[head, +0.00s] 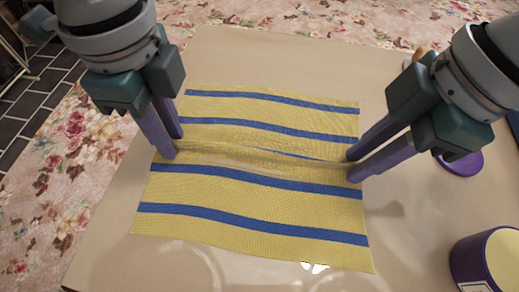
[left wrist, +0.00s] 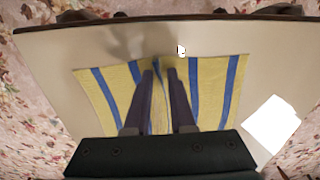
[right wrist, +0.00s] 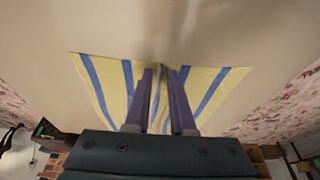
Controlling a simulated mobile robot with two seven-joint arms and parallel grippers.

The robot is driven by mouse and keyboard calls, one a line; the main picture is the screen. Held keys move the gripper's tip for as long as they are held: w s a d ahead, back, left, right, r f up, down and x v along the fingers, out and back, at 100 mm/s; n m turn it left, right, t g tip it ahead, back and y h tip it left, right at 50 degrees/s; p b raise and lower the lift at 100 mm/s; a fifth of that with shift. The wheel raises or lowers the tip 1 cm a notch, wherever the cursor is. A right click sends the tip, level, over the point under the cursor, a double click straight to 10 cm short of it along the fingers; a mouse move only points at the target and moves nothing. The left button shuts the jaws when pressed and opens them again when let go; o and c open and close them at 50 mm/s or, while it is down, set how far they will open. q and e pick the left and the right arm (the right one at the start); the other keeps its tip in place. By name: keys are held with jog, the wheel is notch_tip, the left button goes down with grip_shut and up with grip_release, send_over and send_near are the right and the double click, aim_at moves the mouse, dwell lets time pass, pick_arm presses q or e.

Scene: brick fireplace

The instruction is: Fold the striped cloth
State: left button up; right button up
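The striped cloth (head: 255,192), yellow with blue stripes, lies spread on the table. A raised ridge runs across its middle from one side edge to the other and partly hides a stripe. My left gripper (head: 172,148) points down at the left end of this ridge. My right gripper (head: 352,166) is at the right end. Each has its fingers on both sides of the ridge, pinching cloth between them with a narrow gap. The cloth between the fingers shows in the left wrist view (left wrist: 161,76) and the right wrist view (right wrist: 160,72).
The beige table (head: 285,60) is clear behind the cloth and in front of it. A purple cup-like container (head: 470,265) stands at the front right, and a purple round thing (head: 462,163) lies beside my right gripper. Flowered carpet (head: 60,190) surrounds the table.

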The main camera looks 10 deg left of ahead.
pick_arm(q)
grip_shut()
pick_arm(e)
grip_shut()
jog(key=shift+f, duration=0.1)
